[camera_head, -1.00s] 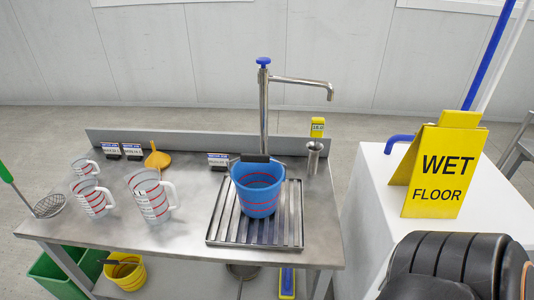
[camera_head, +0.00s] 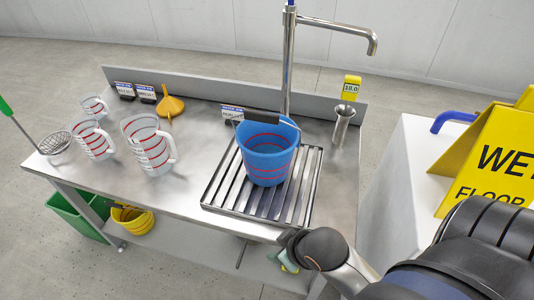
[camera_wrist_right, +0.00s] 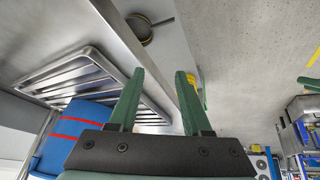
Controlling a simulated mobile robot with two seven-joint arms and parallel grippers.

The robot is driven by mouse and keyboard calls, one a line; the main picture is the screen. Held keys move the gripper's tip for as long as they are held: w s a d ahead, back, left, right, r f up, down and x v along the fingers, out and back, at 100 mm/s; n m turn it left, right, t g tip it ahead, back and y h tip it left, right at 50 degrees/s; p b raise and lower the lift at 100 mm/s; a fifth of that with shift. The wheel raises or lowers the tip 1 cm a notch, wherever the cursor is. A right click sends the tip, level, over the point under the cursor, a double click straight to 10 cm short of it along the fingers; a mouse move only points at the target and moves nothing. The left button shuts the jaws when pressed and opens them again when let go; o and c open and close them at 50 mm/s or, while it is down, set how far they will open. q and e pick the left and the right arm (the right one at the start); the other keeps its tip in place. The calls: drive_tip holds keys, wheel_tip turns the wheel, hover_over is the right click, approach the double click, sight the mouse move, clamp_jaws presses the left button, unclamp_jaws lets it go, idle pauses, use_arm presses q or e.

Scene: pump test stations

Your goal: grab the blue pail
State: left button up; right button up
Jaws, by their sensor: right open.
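My right gripper (camera_head: 285,263) is in front of the table's front edge, below and apart from the pail, partly hidden by my own wrist. In the right wrist view its two green fingers (camera_wrist_right: 160,76) are spread with nothing between them. My left gripper is in no view.
The pump (camera_head: 288,60) rises behind the pail. A metal cup holder (camera_head: 342,125) stands to its right. Clear measuring jugs (camera_head: 148,145) and a yellow funnel (camera_head: 170,103) are at left. A yellow wet floor sign (camera_head: 490,160) stands on the white block at right.

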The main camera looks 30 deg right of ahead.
drive_tip(key=w+a+r+n+t+y, duration=0.1)
drive_tip(key=w+a+r+n+t, duration=0.2)
drive_tip(key=w+r, duration=0.4)
drive_tip(key=w+a+r+n+t+y, duration=0.1)
drive_tip(key=w+a+r+n+t, duration=0.1)
drive_tip(key=w+r+t, duration=0.45)
drive_tip(key=w+a+r+n+t+y, duration=0.2)
drive_tip(key=w+a+r+t, duration=0.1)
drive_tip(key=w+r, duration=0.55)
drive_tip(key=a+r+n+t+y, duration=0.1)
drive_tip(key=a+r+n+y, duration=0.7)
drive_tip(key=r, duration=0.3)
drive_tip(key=s+a+r+n+g+y, duration=0.45)
drive_tip(key=n+g+y, duration=0.35)
drive_tip(key=n, duration=0.5)
drive_tip(key=n+g+h, duration=1.1)
drive_tip(key=n+h, duration=0.3)
drive_tip(key=h, duration=0.6)
hover_over(262, 122)
wheel_tip(262, 122, down, 6)
drive_tip(key=shift+w+d+f+b, duration=0.1)
drive_tip(key=shift+w+f+b, duration=0.1)
drive_tip(key=shift+f, duration=2.9)
drive_tip(key=shift+w+d+f+b, duration=0.1)
drive_tip(key=shift+f+b, duration=0.05)
drive_tip(key=shift+f, duration=2.9)
